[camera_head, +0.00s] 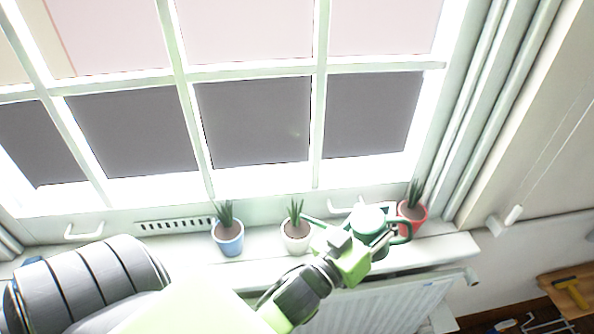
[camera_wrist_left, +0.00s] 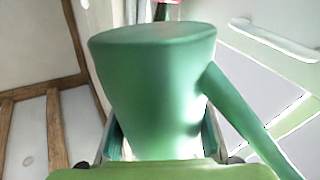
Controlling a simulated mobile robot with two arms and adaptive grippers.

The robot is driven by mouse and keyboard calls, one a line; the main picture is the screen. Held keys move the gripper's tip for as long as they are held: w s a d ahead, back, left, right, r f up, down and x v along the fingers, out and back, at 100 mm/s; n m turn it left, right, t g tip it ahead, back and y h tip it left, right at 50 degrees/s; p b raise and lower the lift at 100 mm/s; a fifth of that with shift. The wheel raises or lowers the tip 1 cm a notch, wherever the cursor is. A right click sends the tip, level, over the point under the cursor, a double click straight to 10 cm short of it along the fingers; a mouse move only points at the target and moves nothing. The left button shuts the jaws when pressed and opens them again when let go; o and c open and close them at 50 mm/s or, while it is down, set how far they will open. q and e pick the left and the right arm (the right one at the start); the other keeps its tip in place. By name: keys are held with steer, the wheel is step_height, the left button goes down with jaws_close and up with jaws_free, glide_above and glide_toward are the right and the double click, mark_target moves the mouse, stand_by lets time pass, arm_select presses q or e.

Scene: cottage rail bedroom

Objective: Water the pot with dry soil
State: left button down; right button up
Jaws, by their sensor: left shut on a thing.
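A green watering can (camera_head: 367,219) is held over the windowsill, its spout pointing left toward the white pot and its handle on the right by the red pot. My left gripper (camera_head: 362,243) is shut on its body. The can fills the middle of the left wrist view (camera_wrist_left: 150,85), its spout running down to the right. A blue pot (camera_head: 229,246), a white pot (camera_head: 296,244) and a red pot (camera_head: 411,220) stand on the sill, each with a spiky green plant. The soil looks brownish; I cannot tell which is dry. My right gripper is not in view.
The white windowsill (camera_head: 448,248) runs along a paned window (camera_head: 255,120), with a radiator (camera_head: 400,303) below. A window handle (camera_head: 345,207) is behind the can. A wooden surface with tools (camera_head: 570,290) is at the lower right.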

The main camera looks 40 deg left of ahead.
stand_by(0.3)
arm_select(q)
steer(key=shift+f+m+g+p, duration=0.4)
steer(key=shift+f+m+p, duration=0.2)
steer(key=shift+f+p, duration=0.25)
steer(key=shift+f+m, duration=0.3)
steer(key=shift+f, duration=0.25)
steer(key=shift+p, duration=0.3)
steer(key=shift+a+f+m+g+p, duration=0.15)
steer(key=shift+f+m+g+p, duration=0.3)
steer(key=shift+f, duration=0.4)
